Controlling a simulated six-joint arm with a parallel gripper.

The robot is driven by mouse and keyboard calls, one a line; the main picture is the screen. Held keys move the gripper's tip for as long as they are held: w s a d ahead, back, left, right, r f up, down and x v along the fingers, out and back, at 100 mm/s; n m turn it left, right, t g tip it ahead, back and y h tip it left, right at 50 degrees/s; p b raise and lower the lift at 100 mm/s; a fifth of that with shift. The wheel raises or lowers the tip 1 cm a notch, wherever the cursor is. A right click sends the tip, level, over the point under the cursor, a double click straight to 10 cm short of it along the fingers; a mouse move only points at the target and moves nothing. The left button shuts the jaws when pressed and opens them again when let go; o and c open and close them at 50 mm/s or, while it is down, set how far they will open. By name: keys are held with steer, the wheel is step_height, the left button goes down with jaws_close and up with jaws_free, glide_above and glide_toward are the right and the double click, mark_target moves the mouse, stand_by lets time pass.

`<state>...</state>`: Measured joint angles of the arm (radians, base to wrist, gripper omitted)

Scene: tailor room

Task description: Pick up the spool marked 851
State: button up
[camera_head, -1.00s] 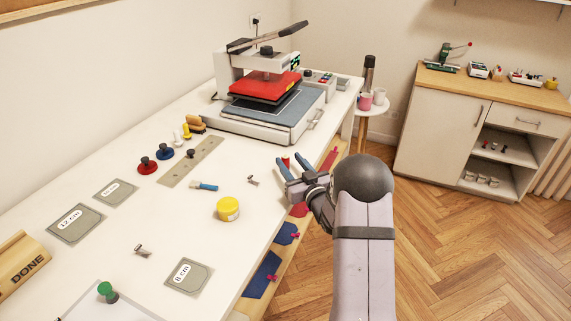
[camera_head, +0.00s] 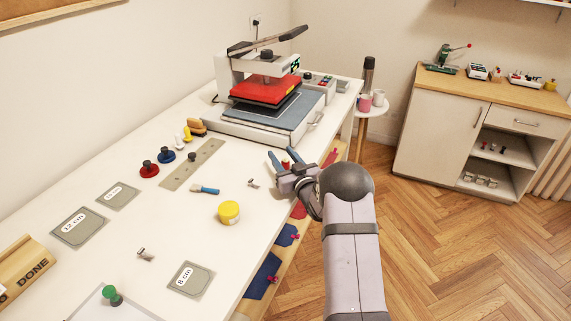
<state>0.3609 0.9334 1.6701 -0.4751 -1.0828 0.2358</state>
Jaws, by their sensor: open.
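A small red item (camera_head: 286,164), perhaps a thread spool, stands on the white table near its right edge. No number 851 can be read on it or on anything else.
A heat press (camera_head: 265,95) stands behind my gripper. A metal clip (camera_head: 254,183), a blue-handled brush (camera_head: 205,190) and a yellow jar (camera_head: 229,212) lie to the left. Red and blue knobbed stamps (camera_head: 149,169) stand further left. Fabric pieces (camera_head: 285,234) lie on a shelf below the edge.

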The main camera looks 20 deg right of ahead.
steer(key=shift+w, duration=0.75)
jaws_close()
steer(key=shift+r, duration=0.1)
